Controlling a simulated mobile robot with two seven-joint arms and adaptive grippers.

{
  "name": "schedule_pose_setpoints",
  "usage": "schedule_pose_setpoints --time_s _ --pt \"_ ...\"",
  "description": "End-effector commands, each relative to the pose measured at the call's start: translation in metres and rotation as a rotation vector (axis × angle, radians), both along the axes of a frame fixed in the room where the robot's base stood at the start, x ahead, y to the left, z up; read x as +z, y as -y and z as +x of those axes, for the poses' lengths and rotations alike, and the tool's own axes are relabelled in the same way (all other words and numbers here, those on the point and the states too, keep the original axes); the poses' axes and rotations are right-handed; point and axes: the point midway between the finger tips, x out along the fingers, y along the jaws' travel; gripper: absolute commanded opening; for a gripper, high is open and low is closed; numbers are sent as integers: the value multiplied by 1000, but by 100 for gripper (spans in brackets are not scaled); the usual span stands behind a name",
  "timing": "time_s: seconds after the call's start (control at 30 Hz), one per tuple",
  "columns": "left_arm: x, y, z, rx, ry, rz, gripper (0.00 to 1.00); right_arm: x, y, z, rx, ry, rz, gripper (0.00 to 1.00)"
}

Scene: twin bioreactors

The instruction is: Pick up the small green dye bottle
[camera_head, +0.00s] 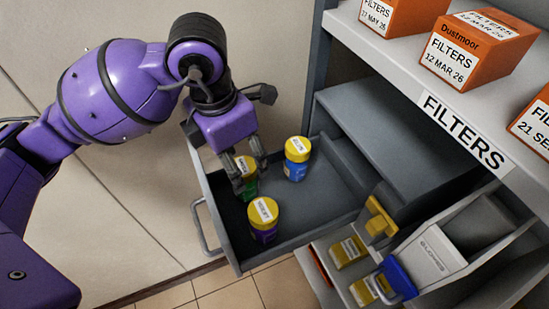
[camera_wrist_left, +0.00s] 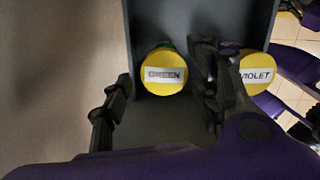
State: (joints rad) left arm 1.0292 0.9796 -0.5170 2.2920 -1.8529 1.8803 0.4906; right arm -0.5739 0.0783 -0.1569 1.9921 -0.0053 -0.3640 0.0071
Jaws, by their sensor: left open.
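The small green dye bottle (camera_head: 249,188) stands in an open grey drawer, partly hidden by my left gripper (camera_head: 249,174) in the head view. In the left wrist view its yellow lid (camera_wrist_left: 163,75), labelled GREEN, shows between the fingers of my left gripper (camera_wrist_left: 160,105). The jaws are open, one finger on each side of the lid in that view. A gap shows on the left side; the right finger is close to the lid, and I cannot tell if it touches. My right gripper is not in view.
A violet bottle (camera_head: 264,220) stands near the green one; the right finger passes between them in the wrist view. A blue bottle (camera_head: 297,160) stands farther right. The drawer (camera_head: 325,205) has raised walls and a front handle (camera_head: 203,228). A shelf (camera_head: 395,60) holds orange filter boxes (camera_head: 465,52).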

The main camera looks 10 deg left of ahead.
Motion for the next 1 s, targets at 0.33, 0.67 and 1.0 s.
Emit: schedule_pose_setpoints --time_s 0.33,0.67,1.0 --pt "-29 2 2 1 -3 0 56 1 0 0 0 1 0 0" --pt "-29 2 1 1 -4 -1 28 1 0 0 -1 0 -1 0" --pt "-29 2 2 1 -4 -1 6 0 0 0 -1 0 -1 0"
